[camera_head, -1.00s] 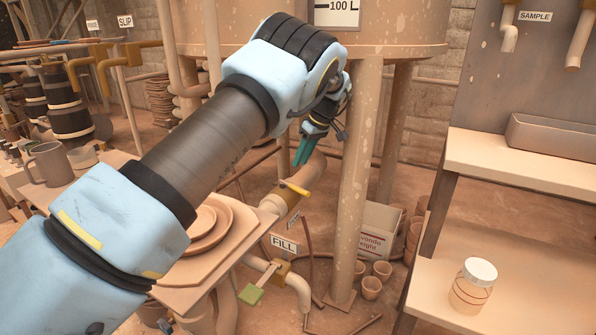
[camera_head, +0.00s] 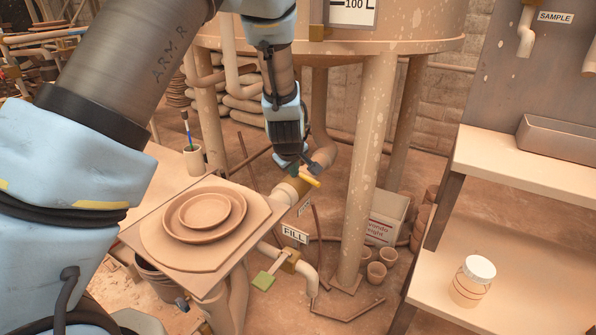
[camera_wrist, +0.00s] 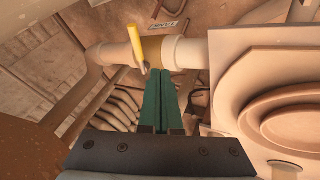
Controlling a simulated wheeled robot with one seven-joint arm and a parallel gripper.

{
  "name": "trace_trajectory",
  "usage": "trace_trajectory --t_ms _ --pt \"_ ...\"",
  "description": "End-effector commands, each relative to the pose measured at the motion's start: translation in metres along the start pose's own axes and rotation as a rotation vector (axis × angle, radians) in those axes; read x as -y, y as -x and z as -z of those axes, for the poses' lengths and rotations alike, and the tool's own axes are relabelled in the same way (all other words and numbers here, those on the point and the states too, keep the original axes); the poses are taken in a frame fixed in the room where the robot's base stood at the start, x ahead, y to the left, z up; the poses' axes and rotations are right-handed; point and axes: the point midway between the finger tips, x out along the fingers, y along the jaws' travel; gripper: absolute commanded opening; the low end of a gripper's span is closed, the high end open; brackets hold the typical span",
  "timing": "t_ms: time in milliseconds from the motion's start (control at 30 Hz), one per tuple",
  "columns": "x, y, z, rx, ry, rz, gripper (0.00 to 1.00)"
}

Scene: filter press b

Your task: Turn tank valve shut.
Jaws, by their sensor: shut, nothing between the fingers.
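The tank valve is a brass-coloured body on the pipe below the tank, with a yellow lever (camera_head: 309,179). In the wrist view the yellow lever (camera_wrist: 138,45) points across the line of the pipe. My gripper (camera_head: 293,169) hangs fingers-down just above the valve. In the wrist view its green fingers (camera_wrist: 160,73) are shut together and empty, with their tips just right of the lever's lower end. I cannot tell whether they touch it. The fingers partly hide the valve in the head view.
A second valve with a green handle (camera_head: 263,281) and a FILL sign (camera_head: 294,233) is nearer. A board with stacked plates (camera_head: 203,210) stands left of the pipe. A tank leg (camera_head: 368,170) is to the right. A white jar (camera_head: 473,281) stands on the right shelf.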

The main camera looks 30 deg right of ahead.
Motion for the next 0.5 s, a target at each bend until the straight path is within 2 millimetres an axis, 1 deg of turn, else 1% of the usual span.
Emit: trace_trajectory --t_ms 33,400,500 --pt "0.002 -0.011 0.000 0.000 0.002 0.003 0.00" --pt "0.002 -0.086 0.000 0.001 0.002 0.003 0.00" --pt "-0.014 -0.093 -0.002 0.000 -0.002 -0.001 0.00"
